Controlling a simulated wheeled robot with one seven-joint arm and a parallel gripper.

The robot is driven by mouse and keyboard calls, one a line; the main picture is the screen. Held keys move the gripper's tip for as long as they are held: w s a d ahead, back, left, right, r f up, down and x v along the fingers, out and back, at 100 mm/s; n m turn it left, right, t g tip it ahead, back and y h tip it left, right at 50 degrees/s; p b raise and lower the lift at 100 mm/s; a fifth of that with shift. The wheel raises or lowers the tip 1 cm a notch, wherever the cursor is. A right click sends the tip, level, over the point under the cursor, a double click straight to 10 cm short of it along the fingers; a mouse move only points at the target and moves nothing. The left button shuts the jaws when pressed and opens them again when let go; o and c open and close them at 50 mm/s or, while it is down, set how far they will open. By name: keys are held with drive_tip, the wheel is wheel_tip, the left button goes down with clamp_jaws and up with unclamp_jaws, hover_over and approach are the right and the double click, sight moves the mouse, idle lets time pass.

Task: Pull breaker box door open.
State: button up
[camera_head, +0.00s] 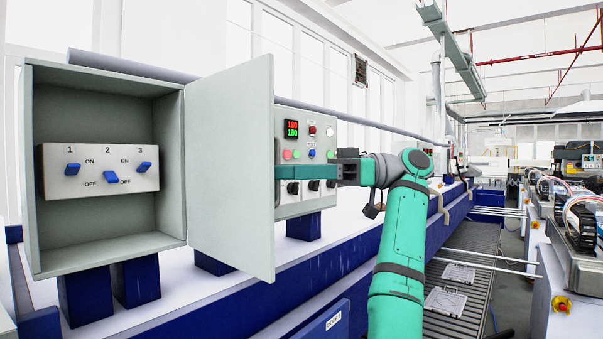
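The grey breaker box (112,75) stands at the left with its front open. Inside is a panel (97,180) with three blue switches: 1 and 3 sit near ON, and 2 sits near OFF. The door (230,165) is swung wide out to the right, hinged on the box's right side. A dark vertical strip, perhaps the handle, shows at the door's free edge. My gripper (308,172) reaches in from the right to that edge. Its fingertips are partly hidden there, so I cannot tell whether they hold or only touch the door.
A control panel (292,118) with red and green displays, buttons and knobs stands behind the door and my gripper. Blue beams (310,308) run along below the box.

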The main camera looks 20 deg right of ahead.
drive_tip(key=s+d, duration=0.1)
drive_tip(key=d, duration=0.5)
idle(0.3)
drive_tip(key=shift+w, duration=0.1)
